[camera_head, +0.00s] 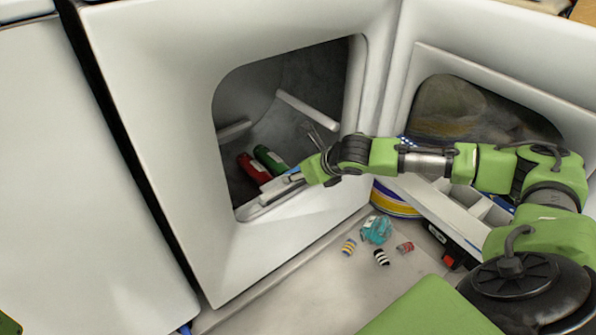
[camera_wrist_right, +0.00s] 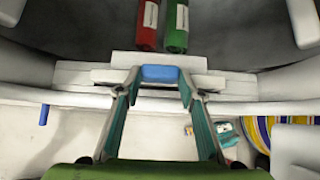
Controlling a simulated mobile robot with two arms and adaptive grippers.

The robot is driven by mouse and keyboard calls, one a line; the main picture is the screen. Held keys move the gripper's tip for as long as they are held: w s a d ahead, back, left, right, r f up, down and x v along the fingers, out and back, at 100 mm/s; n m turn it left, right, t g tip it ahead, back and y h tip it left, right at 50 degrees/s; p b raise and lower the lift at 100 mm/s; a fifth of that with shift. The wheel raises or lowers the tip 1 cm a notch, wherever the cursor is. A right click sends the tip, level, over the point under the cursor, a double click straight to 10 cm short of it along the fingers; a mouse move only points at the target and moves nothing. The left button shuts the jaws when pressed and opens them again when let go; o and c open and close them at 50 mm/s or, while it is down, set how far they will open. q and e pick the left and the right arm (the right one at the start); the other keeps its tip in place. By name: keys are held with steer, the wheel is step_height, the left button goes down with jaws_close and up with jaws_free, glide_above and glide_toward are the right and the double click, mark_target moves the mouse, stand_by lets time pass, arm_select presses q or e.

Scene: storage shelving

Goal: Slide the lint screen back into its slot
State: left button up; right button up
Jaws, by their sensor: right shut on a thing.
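My right gripper (camera_head: 301,176) reaches into the lower lip of the dryer's door opening. In the right wrist view, its two fingers (camera_wrist_right: 160,84) are closed on the sides of a blue grip, which I take to be the handle of the lint screen (camera_wrist_right: 160,73). Pale grey flat pieces lie around and behind the grip, along the lip (camera_wrist_right: 70,78). I cannot tell which of them belong to the screen, or how deep it sits in the slot. The slot itself is hidden by the gripper and these pieces. My left gripper is not in view.
A red bottle (camera_head: 254,168) and a green bottle (camera_head: 270,160) lie in the drum just behind the lip. The open dryer door (camera_head: 400,110) stands to the right. Small striped items (camera_head: 382,258) and a teal object (camera_head: 376,230) lie on the floor below.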

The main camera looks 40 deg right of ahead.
steer(key=shift+f, duration=1.45)
steer(key=o, duration=1.2)
steer(key=shift+o, duration=0.2)
steer(key=v, duration=1.2)
steer(key=shift+a, duration=0.1)
